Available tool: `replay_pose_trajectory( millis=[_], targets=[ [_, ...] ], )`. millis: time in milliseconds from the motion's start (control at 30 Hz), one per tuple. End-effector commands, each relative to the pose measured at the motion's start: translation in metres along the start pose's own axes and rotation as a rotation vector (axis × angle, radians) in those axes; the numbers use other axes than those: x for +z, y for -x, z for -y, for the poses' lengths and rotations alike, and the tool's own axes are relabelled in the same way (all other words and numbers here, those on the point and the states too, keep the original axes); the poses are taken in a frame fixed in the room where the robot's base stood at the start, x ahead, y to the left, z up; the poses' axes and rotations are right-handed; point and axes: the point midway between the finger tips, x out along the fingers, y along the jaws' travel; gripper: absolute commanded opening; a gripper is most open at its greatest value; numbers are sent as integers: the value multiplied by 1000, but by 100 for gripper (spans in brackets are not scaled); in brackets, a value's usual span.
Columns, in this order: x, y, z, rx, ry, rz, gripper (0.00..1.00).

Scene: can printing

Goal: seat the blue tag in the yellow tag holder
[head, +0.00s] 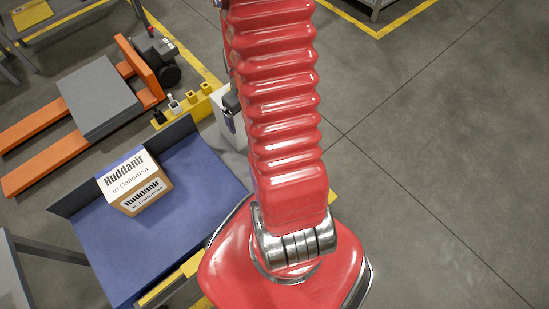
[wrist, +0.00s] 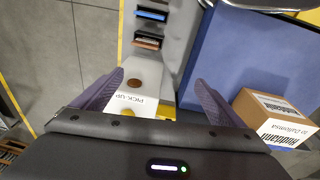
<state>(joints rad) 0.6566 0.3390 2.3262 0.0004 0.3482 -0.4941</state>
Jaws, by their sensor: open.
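In the wrist view my gripper (wrist: 157,83) is open and empty, its two dark fingers spread wide. A blue-edged flat piece (wrist: 152,15) sits in a grey rack at the top of that view, ahead of the fingers. It may be the blue tag. In the head view a yellow rail (head: 185,107) beside the blue bench carries small dark, pale and yellow pieces. I cannot tell which part is the tag holder. My gripper is not clearly visible in the head view.
A cardboard box (head: 135,181) stands on the blue bench (head: 190,190). Between my fingers, below, lie a white label (wrist: 134,102) reading PICK-UP and a brown disc (wrist: 133,83). An orange-brown piece (wrist: 147,41) sits beside the blue one. An orange pallet truck (head: 145,70) stands behind.

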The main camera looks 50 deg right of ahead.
Motion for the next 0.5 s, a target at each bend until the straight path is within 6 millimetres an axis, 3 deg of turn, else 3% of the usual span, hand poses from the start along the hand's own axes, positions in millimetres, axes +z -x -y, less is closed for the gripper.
replay_pose_trajectory(
  millis=[300, 500],
  targets=[
    [51, -85, -38, -32, -39, 77, 92],
    [82, -125, -50, -51, -54, 106, 92]
  ],
)
